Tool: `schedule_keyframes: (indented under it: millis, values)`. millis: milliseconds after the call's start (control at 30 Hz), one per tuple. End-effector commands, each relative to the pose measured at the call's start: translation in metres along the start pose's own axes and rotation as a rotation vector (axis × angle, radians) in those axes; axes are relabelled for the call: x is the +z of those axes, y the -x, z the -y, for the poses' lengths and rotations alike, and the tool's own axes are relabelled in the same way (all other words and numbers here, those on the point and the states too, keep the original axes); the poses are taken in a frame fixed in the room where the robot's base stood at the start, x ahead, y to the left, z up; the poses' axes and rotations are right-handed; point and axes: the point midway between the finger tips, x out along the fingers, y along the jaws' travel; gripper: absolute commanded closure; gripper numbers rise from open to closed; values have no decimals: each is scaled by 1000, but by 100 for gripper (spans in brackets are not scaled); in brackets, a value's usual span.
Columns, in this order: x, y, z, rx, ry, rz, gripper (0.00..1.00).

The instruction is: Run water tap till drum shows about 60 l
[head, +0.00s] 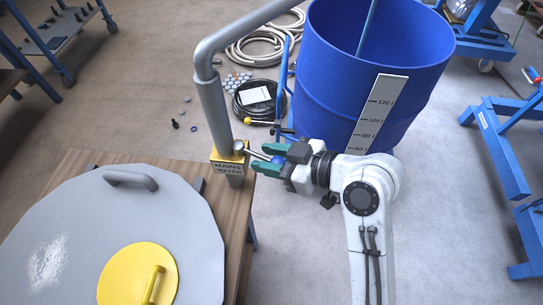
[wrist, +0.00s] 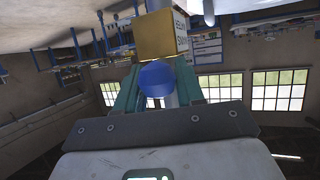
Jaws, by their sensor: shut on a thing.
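The grey water pipe (head: 215,105) rises from a yellow block labelled "MAINS WATER" (head: 228,163) at the table edge. A metal lever (head: 256,153) runs from the block to a blue knob (head: 278,159). My gripper (head: 274,155) is shut on this knob; in the wrist view the blue knob (wrist: 155,78) sits between the green fingers, with the yellow block (wrist: 160,36) beyond. The blue drum (head: 335,70) stands behind my gripper. Its white scale (head: 376,112) reads 120, 100, 80 and 60 l downward; my arm hides the lower part. I cannot make out a water level.
A thin pale-blue vertical line (head: 367,28) shows inside the drum. Coiled hoses (head: 262,100) lie on the floor. Blue frames (head: 505,150) stand at right.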

Motion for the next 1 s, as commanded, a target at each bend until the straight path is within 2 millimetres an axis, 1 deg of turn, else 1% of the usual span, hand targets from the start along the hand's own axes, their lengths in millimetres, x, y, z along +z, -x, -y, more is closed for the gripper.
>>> schedule_keyframes:
  millis: [167,433,600,1000]
  values:
    - [-3,0,10,112,-45,-2,100]
    - [-3,-1,17,226,-91,-2,100]
    - [-3,-2,20,256,-103,-2,100]
    - [-3,-2,20,263,-107,-3,100]
